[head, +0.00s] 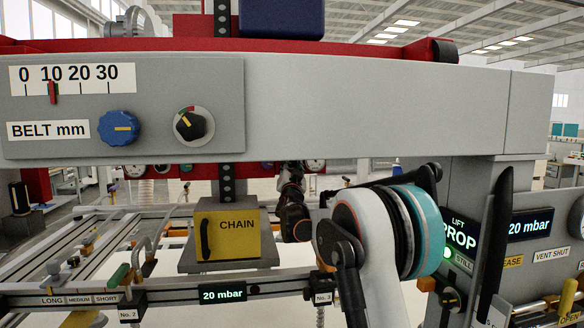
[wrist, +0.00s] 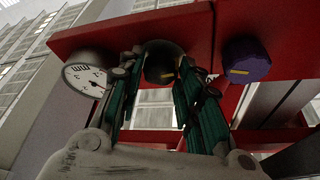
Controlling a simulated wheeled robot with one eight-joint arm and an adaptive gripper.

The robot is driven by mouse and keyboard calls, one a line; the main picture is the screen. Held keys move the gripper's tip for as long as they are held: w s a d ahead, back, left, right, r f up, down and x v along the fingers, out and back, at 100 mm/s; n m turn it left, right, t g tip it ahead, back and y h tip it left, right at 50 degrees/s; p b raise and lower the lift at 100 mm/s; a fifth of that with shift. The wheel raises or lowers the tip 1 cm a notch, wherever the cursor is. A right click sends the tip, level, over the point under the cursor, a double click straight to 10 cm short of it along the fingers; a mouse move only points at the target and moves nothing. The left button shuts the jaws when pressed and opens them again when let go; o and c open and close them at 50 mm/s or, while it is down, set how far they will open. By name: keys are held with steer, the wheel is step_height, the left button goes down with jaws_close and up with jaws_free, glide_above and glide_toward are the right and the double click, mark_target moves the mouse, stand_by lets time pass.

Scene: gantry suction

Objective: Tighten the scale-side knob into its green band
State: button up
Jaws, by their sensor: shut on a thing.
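In the wrist view a dark round knob (wrist: 160,65) with a yellow mark sits on a red beam (wrist: 110,38), between the green-padded fingers of my gripper (wrist: 155,88). The fingers are shut on this knob and cover its sides. A purple knob (wrist: 246,62) with a yellow mark is to the right, apart from my fingers. No green band shows around the held knob. In the head view my gripper (head: 291,172) reaches up under the grey beam, small and partly hidden; the held knob cannot be made out there.
The grey beam (head: 380,110) carries a BELT mm scale (head: 65,78), a blue knob (head: 118,128) and a black knob (head: 190,125) with red and green marks. A yellow CHAIN box (head: 228,235) hangs left of my arm. A PROP pillar (head: 470,185) stands right.

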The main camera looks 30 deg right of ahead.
steer(key=shift+a+r+m+g+h+p, duration=0.1)
steer(key=shift+m+g+h+p, duration=0.3)
steer(key=shift+m, duration=1.1)
steer(key=shift+a+m+g+h+p, duration=0.1)
steer(key=shift+m+g+h, duration=0.5)
steer(key=shift+m, duration=0.9)
steer(key=shift+m+g, duration=0.3)
steer(key=o, duration=0.8)
steer(key=shift+c, duration=0.2)
steer(key=v, duration=1.2)
